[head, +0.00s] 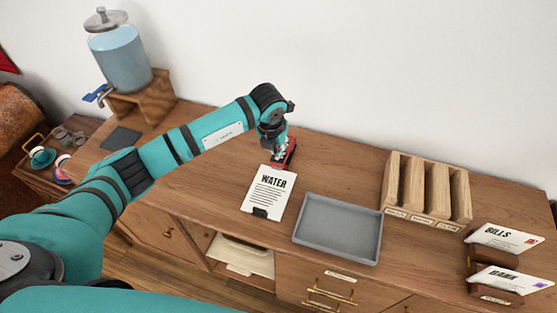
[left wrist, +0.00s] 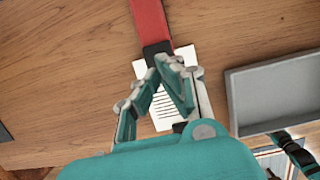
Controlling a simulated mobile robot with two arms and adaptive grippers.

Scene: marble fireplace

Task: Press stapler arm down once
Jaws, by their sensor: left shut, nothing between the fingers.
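The red stapler (head: 289,153) lies on the wooden cabinet top at the far end of a sheet headed WATER (head: 267,193). In the left wrist view the red stapler (left wrist: 149,22) shows at the top, with a dark end over the paper's edge. My left gripper (head: 277,148) is shut and empty, right at the stapler and partly hiding it in the head view. In the left wrist view its fingertips (left wrist: 171,66) meet just beside the stapler's dark end. I cannot tell whether they touch it.
A grey tray (head: 338,230) sits right of the paper. A wooden sorter (head: 428,186) and holders with BILLS (head: 507,238) and BANK (head: 512,279) envelopes stand farther right. A water dispenser (head: 122,57) on a wooden stand is at the back left. Bare wood lies left of the stapler.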

